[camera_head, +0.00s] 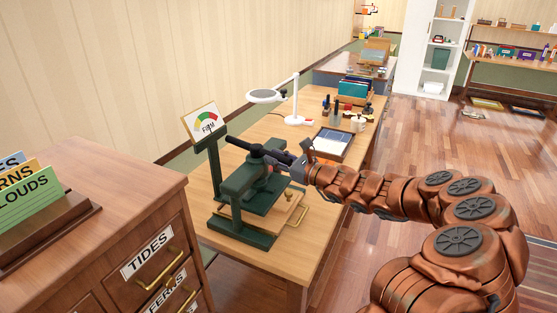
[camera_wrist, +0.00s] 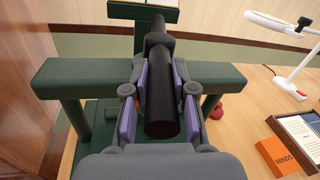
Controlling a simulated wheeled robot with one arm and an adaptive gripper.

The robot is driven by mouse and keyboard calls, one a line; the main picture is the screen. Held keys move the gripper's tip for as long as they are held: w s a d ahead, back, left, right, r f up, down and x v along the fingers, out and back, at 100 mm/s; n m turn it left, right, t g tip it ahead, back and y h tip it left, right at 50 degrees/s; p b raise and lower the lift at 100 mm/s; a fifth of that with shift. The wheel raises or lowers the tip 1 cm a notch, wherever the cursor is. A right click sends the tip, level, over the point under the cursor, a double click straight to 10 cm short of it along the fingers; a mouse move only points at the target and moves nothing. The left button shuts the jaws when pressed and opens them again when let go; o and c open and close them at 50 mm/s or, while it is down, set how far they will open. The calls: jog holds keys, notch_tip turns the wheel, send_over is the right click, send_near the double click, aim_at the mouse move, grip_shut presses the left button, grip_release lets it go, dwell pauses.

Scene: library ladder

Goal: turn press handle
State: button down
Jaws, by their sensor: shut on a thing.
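The dark green press (camera_head: 238,190) stands on the wooden table, with a crossbar on two posts. Its black handle (camera_head: 240,144) lies across the top, pointing up-left in the head view. In the wrist view the handle (camera_wrist: 162,112) runs nearly lengthwise, with a dark collar near its far part. My gripper (camera_head: 280,162) is shut on the handle. Its purple-padded fingers (camera_wrist: 161,78) lie on both sides of it. A dial (camera_head: 204,123) marked FIRM, with a coloured arc and needle, stands behind the press. My gripper hides part of the press's middle.
A wooden cabinet (camera_head: 120,215) with labelled drawers stands close at left. A white lamp (camera_head: 294,105), a framed tray (camera_head: 333,144) and small bottles share the table. An orange WINDS block (camera_wrist: 277,156) lies right of the press. Open floor (camera_head: 440,130) is at right.

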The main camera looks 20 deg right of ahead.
jog(key=shift+a+f, duration=0.1)
jog(key=shift+a, duration=0.05)
jog(key=c, duration=0.9)
grip_release()
jog(key=shift+s, duration=0.1)
jog(key=shift+c, duration=0.2)
jog(key=v, duration=1.2)
